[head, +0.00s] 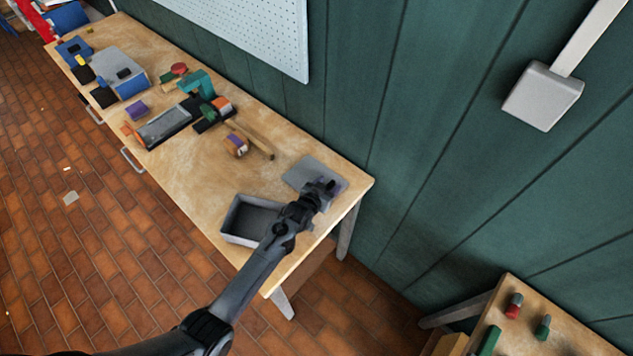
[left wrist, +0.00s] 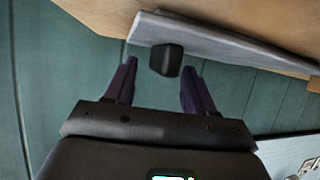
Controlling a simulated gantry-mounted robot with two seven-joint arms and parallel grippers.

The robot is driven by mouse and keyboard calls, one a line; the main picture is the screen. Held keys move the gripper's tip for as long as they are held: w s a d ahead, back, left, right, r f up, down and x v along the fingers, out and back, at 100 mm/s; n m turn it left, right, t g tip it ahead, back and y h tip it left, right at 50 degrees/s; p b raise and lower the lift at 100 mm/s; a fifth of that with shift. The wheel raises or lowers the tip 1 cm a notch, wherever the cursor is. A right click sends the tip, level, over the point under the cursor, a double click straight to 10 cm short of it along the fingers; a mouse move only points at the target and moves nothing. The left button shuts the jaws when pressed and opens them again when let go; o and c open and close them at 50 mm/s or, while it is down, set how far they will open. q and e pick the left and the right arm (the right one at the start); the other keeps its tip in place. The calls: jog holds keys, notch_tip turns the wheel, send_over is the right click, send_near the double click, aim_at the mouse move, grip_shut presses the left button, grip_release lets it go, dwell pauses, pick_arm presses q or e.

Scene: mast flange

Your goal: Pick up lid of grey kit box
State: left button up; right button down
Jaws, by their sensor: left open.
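The lid (head: 297,176) of the grey kit box is a flat grey plate lying near the right end of the wooden workbench. In the left wrist view the lid (left wrist: 225,47) shows as a thin slab with a dark knob (left wrist: 168,62) on it. My left gripper (head: 327,188) is over the lid, partly covering it, and open. In the left wrist view its two purple fingers (left wrist: 159,68) stand on either side of the knob, with gaps visible. The open grey kit box (head: 233,230) sits beside the lid, nearer the front edge, and looks empty. My right gripper is not in view.
The workbench (head: 200,195) holds a purple and orange roll (head: 236,145), a wooden bar (head: 255,142) and several tools further left. A dark green wall (head: 430,110) stands close behind. A second table (head: 550,335) is at the lower right.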

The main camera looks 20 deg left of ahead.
pick_arm(q)
jog(key=shift+c, duration=0.2)
grip_shut()
jog(key=shift+r, duration=0.15)
